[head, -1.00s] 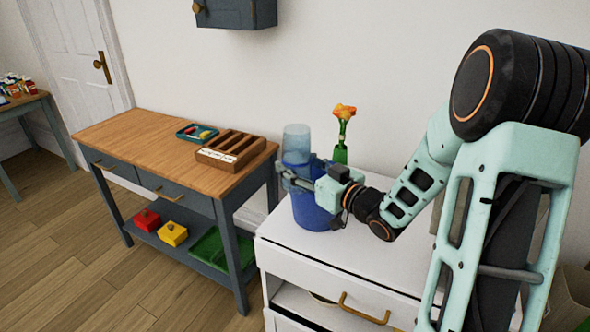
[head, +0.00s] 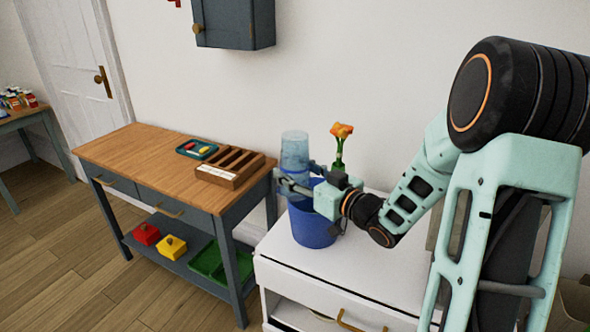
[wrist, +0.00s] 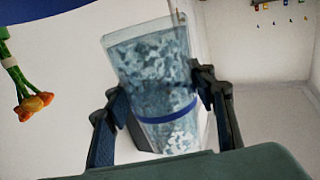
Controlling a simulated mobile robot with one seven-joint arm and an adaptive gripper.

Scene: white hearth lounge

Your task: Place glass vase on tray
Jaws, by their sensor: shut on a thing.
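The clear bluish glass vase (head: 295,149) is in my gripper (head: 291,181), above and slightly left of the blue bucket in the head view. The fingers are shut on it from both sides. In the wrist view the vase (wrist: 155,62) stands out beyond my gripper (wrist: 160,98), a finger on each side. A small teal tray (head: 184,153) with small coloured items lies on the wooden table. A green tray (head: 196,261) is on that table's lower shelf. I cannot tell which tray is meant.
The blue bucket (head: 312,228) stands on the white cabinet (head: 365,270), with an orange flower (head: 341,131) behind it. A wooden divided box (head: 231,174) occupies the table's right end. Red (head: 146,234) and yellow (head: 172,246) boxes sit below. The left tabletop (head: 125,150) is clear.

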